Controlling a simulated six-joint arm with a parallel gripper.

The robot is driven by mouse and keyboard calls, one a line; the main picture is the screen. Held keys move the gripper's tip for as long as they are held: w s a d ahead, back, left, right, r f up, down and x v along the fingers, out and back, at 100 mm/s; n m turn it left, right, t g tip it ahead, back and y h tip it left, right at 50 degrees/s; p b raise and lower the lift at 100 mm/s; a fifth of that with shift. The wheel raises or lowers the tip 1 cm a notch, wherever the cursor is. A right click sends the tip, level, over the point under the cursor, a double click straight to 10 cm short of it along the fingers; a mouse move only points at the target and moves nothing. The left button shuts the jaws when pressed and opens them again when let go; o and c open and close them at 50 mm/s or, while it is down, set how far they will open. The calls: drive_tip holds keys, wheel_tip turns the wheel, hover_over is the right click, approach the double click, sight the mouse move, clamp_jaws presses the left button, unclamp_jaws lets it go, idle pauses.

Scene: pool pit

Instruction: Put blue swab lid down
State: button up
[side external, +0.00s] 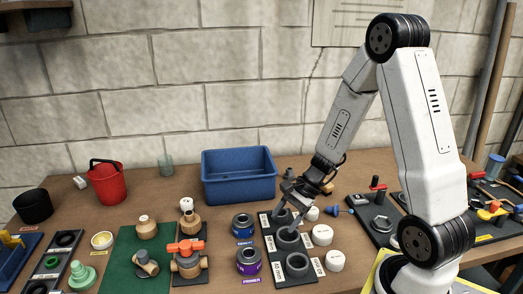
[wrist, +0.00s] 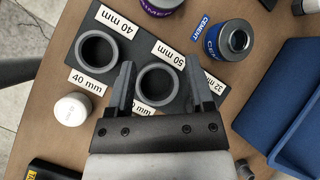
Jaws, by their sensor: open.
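My gripper (side external: 287,208) is open over the far end of a black tray of grey rings. In the wrist view its two fingers (wrist: 162,92) stand apart with nothing held between them; a grey ring (wrist: 158,84) shows beyond the gap. I cannot tell whether the fingers touch the ring. A small blue piece with a narrow end (side external: 333,210) lies on the table right of my gripper; it may be the swab lid, but it is too small to be sure. The blue cement can (side external: 242,226) stands left of the tray and also shows in the wrist view (wrist: 225,42).
The purple primer can (side external: 249,262) stands in front of the cement can. White caps (side external: 322,235) line the tray's right side. A blue bin (side external: 239,176) stands behind. A green mat (side external: 125,270) with fittings and an orange-handled valve (side external: 186,258) are at left.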

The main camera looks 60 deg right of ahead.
drive_tip(key=s+a+r+n+h, duration=0.1)
drive_tip(key=a+r+n+h, duration=0.1)
drive_tip(key=n, duration=0.7)
drive_tip(key=s+a+r+n+h, duration=0.2)
drive_tip(key=a+r+n+h, duration=0.1)
drive_tip(key=n, duration=0.6)
drive_tip(key=a+h, duration=0.1)
drive_tip(key=a, duration=0.1)
drive_tip(key=shift+s+a+n+g+h, duration=0.15)
drive_tip(key=shift+a+n+g+h, duration=0.15)
drive_tip(key=shift+g, duration=0.1)
drive_tip(key=shift+f, duration=0.1)
drive_tip(key=shift+c, duration=0.7)
